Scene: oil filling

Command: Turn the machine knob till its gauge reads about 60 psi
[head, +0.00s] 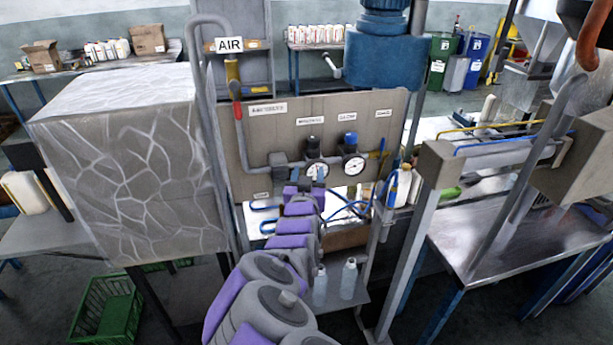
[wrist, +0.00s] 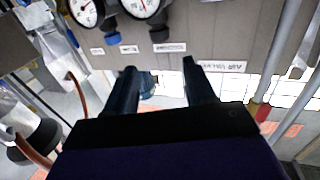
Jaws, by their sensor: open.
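Two round white gauges, the left (head: 317,171) and the right (head: 354,165), sit on the grey panel in the head view. The readings are too small to tell. My gripper (wrist: 157,67) is open and empty, apart from both knobs. Its fingers point toward the panel.
A red-handled air valve (head: 236,108) is on the pipe at the panel's left. Blue hoses (head: 345,207) loop below the gauges. Two clear bottles (head: 348,278) stand on a shelf right of my arm. A blue motor (head: 383,55) is above the panel.

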